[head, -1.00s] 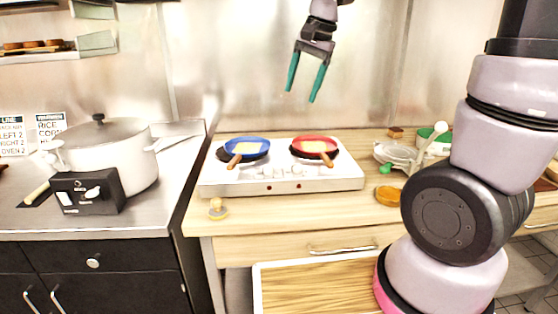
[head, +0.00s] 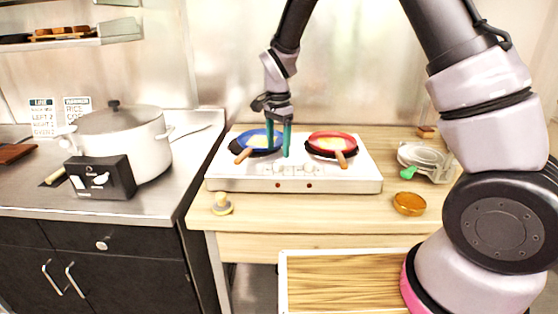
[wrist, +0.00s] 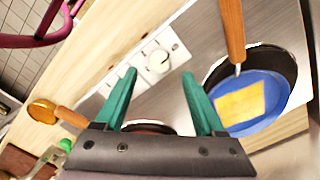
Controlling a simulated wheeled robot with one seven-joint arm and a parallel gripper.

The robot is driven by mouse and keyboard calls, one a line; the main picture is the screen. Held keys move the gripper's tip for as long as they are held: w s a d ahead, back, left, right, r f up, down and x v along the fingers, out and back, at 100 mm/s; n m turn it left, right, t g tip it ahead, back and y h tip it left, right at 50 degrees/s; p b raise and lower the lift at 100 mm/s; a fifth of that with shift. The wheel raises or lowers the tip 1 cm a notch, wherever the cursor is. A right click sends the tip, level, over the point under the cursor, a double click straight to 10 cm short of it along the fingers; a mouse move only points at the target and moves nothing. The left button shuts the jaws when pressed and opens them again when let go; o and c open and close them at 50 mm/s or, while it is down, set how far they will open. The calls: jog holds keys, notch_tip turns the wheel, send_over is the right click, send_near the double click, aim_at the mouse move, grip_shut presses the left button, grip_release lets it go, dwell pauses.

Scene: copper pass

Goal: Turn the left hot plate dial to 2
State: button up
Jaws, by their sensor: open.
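The white hot plate (head: 225,184) stands on the wooden counter. A blue pan (head: 243,150) is on its left side and a red pan (head: 333,146) on its right. Small pale dials sit along its front, too small to read in the head view. The left dial (wrist: 158,61), round and white, shows in the wrist view on a white panel beside the blue pan's handle; I cannot read its setting. My gripper (head: 279,154) points down over the left front part of the hot plate. Its green fingers (wrist: 159,73) are open and empty, with the dial appearing between and beyond the tips.
A pot (head: 125,145) and a black control box (head: 100,178) with knobs stand on the left counter. Wall signs (head: 42,118) hang at the left.

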aim_at(278, 162)
notch_tip(278, 162, down, 5)
jog(key=shift+f, duration=0.1)
dwell(0.3)
grip_shut()
